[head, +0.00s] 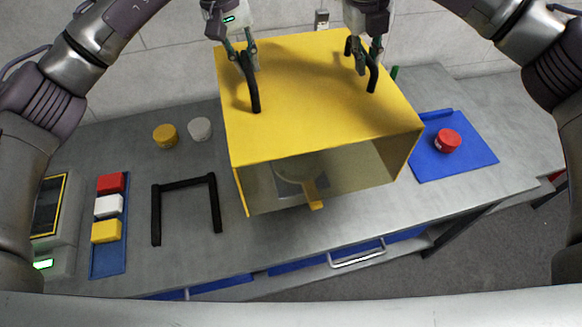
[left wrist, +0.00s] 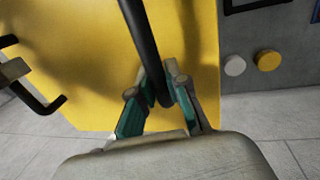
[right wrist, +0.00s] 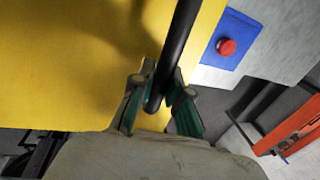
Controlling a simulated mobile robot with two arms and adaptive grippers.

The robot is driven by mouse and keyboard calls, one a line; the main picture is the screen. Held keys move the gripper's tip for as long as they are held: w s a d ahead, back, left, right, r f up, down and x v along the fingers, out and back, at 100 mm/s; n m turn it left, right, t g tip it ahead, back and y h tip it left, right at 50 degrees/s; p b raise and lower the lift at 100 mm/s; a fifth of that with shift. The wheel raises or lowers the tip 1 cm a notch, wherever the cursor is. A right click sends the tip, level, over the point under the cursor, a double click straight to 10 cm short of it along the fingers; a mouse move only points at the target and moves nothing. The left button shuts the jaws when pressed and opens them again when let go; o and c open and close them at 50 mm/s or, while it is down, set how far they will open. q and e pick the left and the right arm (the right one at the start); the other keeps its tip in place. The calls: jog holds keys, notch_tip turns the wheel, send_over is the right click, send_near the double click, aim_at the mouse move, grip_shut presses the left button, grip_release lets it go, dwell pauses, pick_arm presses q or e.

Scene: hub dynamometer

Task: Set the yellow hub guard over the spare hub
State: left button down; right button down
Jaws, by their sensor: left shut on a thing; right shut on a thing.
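The yellow hub guard (head: 310,95) is a large box-like cover with an open front, with two black handles on its top. My left gripper (head: 247,62) is shut on the guard's left black handle (head: 254,92); the left wrist view shows the fingers (left wrist: 162,100) around the bar. My right gripper (head: 364,55) is shut on the right black handle (head: 373,78); the right wrist view shows its fingers (right wrist: 168,98) around that bar. The spare hub (head: 295,168) shows partly through the guard's open front, with a yellow piece (head: 315,193) sticking out toward me. The guard hides the rest.
On the grey bench (head: 270,235), a black U-shaped frame (head: 184,184) lies left of the guard. A yellow cap (head: 165,136) and a white cap (head: 200,129) are behind it. A blue tray (head: 108,262) holds coloured blocks. A red cap (head: 447,140) sits on a blue mat (head: 475,158) at right.

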jog(key=r+p, duration=0.4)
jog(key=r, duration=0.1)
jog(key=r+p, duration=0.2)
jog(key=p, duration=0.1)
jog(key=shift+w+a+r, duration=0.1)
jog(key=shift+a+r, duration=0.2)
jog(key=shift+r, duration=0.05)
jog(key=shift+w+a+f, duration=0.15)
jog(key=shift+w+a, duration=0.05)
jog(key=shift+s+f, duration=0.1)
